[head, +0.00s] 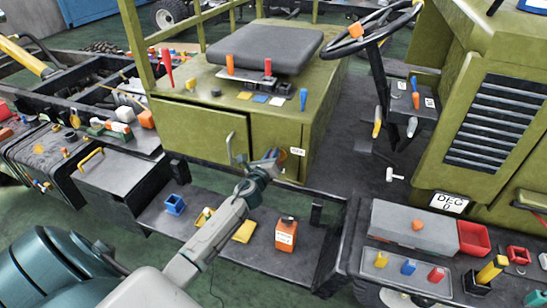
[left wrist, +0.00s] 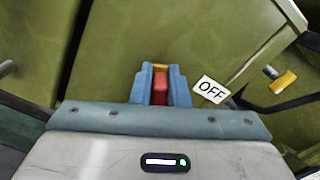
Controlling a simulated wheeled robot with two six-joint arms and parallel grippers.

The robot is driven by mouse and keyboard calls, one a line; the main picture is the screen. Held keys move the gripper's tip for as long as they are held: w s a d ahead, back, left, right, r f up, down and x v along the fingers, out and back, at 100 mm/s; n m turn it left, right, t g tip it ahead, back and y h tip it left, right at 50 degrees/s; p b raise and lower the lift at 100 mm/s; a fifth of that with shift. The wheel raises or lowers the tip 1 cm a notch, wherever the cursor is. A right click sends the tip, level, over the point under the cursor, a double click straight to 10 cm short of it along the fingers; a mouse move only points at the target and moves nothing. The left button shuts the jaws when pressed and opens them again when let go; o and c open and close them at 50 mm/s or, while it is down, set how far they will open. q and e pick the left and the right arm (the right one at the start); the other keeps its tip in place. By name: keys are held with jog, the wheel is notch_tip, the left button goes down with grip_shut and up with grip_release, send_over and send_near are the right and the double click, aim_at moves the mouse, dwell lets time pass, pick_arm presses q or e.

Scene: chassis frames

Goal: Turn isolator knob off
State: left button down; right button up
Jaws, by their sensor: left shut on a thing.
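The red isolator knob (left wrist: 159,90) sits on the green panel in the left wrist view, between the two blue fingers of my left gripper (left wrist: 160,85). The fingers are shut on it, one on each side. A bit of yellow shows just beyond the knob. A white OFF label (left wrist: 210,89) is on the panel right of the fingers. In the head view my left gripper (head: 272,156) reaches the front of the green seat box, and the knob is mostly hidden behind it. The OFF label (head: 297,152) shows just to its right. My right gripper is not seen.
A dark step tray (head: 302,262) below holds a blue holder (head: 174,204) and an orange box (head: 286,234). A bent grey handle (head: 230,148) stands left of the gripper. The steering column (head: 378,75) is at the right, with open floor between.

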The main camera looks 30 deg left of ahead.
pick_arm(q)
jog(key=n, duration=0.1)
jog(key=n+b, duration=0.1)
jog(key=n, duration=0.1)
jog(key=shift+s+a+f, duration=0.1)
jog(key=shift+a+f, duration=0.2)
jog(key=shift+f, duration=0.05)
jog(key=shift+s+a+f+n+b, duration=0.15)
jog(key=shift+f+n+b, duration=0.15)
jog(key=shift+n+b, duration=1)
jog(key=shift+w+a+f+n+b, duration=0.25)
jog(key=shift+n+b, duration=0.55)
jog(key=shift+n, duration=1.05)
jog(key=shift+s+a+f+n+b, duration=0.1)
jog(key=shift+s+f+n+b, duration=0.2)
jog(key=shift+n+b, duration=1)
jog(key=shift+w+n, duration=0.1)
jog(key=shift+n, duration=0.25)
jog(key=c, duration=1.4)
grip_release()
jog(key=shift+f, duration=0.1)
